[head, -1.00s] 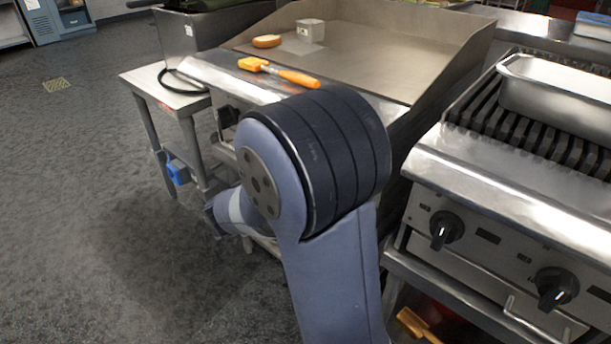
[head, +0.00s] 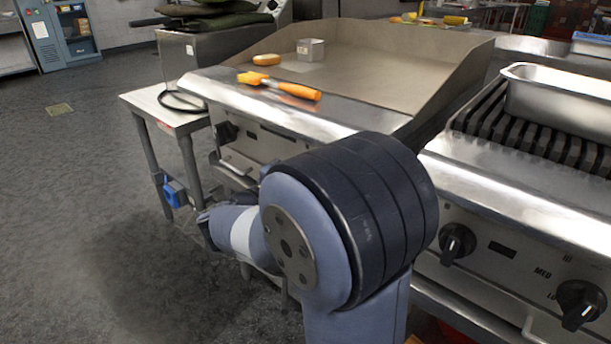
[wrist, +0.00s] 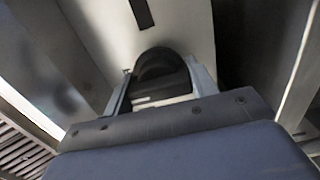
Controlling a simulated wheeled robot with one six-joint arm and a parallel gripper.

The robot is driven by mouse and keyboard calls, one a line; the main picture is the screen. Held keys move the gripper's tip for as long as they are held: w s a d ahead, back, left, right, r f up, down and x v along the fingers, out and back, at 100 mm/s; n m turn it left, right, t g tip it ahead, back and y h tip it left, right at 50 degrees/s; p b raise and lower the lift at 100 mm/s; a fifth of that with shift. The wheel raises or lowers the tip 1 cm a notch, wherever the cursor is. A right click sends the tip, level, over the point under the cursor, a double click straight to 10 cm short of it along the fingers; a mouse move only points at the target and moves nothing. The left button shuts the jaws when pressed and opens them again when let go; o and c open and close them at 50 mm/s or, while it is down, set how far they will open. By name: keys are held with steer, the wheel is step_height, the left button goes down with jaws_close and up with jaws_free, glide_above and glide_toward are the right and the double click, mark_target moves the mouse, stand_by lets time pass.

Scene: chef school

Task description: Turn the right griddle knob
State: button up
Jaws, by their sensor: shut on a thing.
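The griddle (head: 385,65) stands in the middle of the head view, with a steel front panel. Its left black knob (head: 227,132) shows there; the right part of the panel is hidden behind my arm. In the wrist view, a black round knob (wrist: 158,66) sticks out of a pale metal panel near the panel's edge. My gripper (wrist: 161,88) is shut on this knob, with one finger on each side. A short pale mark shows on the knob's lower part. The gripper is hidden in the head view.
An orange brush (head: 280,86) lies on the griddle's front ledge, near a bun (head: 267,59) and a small metal container (head: 310,49). A grill (head: 520,210) with black knobs and a steel pan (head: 560,95) stands right. A small side table (head: 165,112) is left; floor there is open.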

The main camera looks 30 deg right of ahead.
steer(key=o, duration=1)
steer(key=p+v, duration=0.3)
steer(key=v, duration=0.7)
steer(key=shift+s+a, duration=0.15)
steer(key=shift+a, duration=0.25)
steer(key=b+x, duration=0.3)
steer(key=x, duration=0.8)
steer(key=shift+a, duration=0.15)
